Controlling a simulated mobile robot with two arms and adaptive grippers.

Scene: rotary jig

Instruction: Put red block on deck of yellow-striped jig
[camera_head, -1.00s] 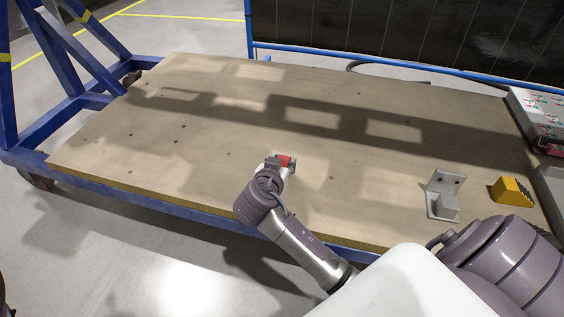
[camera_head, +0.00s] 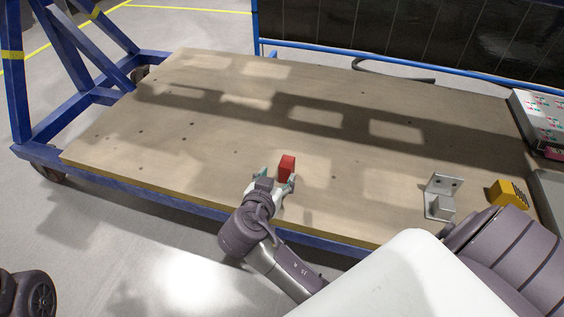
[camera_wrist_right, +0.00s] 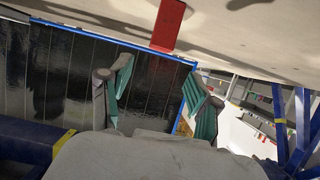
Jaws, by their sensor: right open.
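The red block (camera_head: 287,168) stands upright on the wooden deck (camera_head: 220,120) of the blue jig, near its front edge. The jig's blue frame (camera_head: 75,58) at the left carries yellow stripes. My right gripper (camera_head: 278,175) is open just in front of the block, its fingers spread and nothing held between them. In the right wrist view, the red block (camera_wrist_right: 168,25) touches the pale deck surface at the top of the picture, beyond the open fingers of the gripper (camera_wrist_right: 160,75). My left gripper is not in view.
A grey bracket (camera_head: 441,196) and a yellow block with dark ridges (camera_head: 508,193) sit on the right of the deck. A box with red and green marks (camera_head: 540,118) is at the right edge. A dark panel (camera_head: 410,40) stands behind. The deck's middle is clear.

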